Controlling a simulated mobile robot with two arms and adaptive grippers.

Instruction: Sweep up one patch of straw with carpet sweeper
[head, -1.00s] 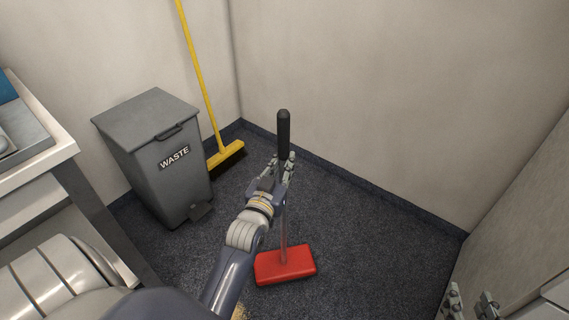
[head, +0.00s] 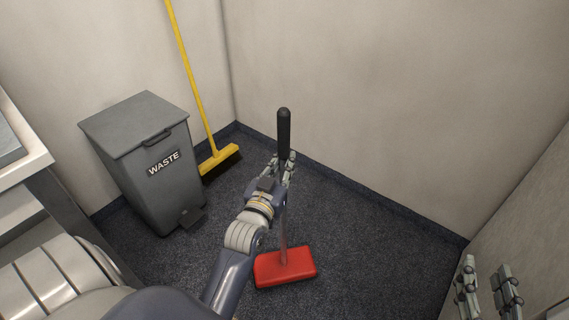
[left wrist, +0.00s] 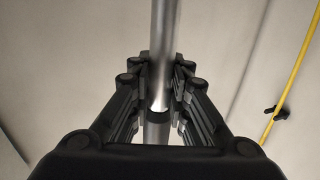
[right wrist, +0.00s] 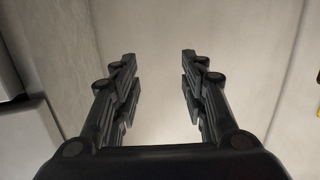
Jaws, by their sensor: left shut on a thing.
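The carpet sweeper has a red head (head: 286,268) on the dark carpet, a metal pole and a black grip (head: 284,133) at the top. It stands nearly upright. My left gripper (head: 282,170) is shut on the pole just below the black grip. The pole also runs between the fingers in the left wrist view (left wrist: 160,60). My right gripper (head: 488,286) is open and empty at the lower right, apart from the sweeper. Its spread fingers show in the right wrist view (right wrist: 158,85). I see no straw in the current views.
A grey waste bin (head: 170,190) with a pedal stands at the left. A yellow broom (head: 192,75) leans in the corner behind it. A table (head: 25,160) is at the left edge. Walls close in behind and right. The carpet (head: 365,265) right of the sweeper is clear.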

